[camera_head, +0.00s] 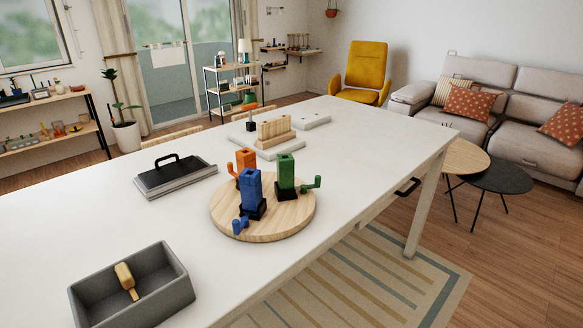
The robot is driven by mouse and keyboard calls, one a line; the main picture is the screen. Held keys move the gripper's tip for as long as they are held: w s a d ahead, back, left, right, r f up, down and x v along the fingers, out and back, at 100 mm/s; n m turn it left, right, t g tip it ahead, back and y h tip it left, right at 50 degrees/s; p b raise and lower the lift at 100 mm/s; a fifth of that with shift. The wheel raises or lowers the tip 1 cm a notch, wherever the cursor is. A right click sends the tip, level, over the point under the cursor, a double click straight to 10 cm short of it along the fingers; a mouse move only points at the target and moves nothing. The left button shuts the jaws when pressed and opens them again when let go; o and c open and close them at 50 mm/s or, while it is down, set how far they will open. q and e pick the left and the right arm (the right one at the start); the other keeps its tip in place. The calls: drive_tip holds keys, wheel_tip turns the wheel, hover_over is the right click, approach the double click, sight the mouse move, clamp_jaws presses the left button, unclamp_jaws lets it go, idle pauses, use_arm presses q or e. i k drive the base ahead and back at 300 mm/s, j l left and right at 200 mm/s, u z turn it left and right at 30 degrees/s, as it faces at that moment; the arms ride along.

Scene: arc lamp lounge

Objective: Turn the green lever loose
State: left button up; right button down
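A green upright block (286,171) stands in a black base on a round wooden board (300,211) on the white table. A green lever (311,185) sticks out from its right side, with its end turned up. A blue block (252,190) with a blue lever (240,225) stands at the front of the same board. An orange block (245,161) stands behind the blue one and is partly hidden by it. An orange lever tip (231,168) shows at its left. Neither of my grippers is in view.
A grey bin (176,297) holding a wooden-handled object (126,281) is at the front left of the white table (346,134). A black-handled press-like slab (175,175) lies behind it. A wooden block piece (274,130) stands farther back. The table right of the board is clear.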

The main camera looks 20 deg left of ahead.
sight(304, 188)
drive_tip(key=i+j+u, duration=0.15)
drive_tip(key=i+u, duration=0.45)
drive_tip(key=u, duration=0.25)
drive_tip(key=i+u, duration=0.4)
drive_tip(key=z, duration=0.2)
drive_tip(key=k+l, duration=0.05)
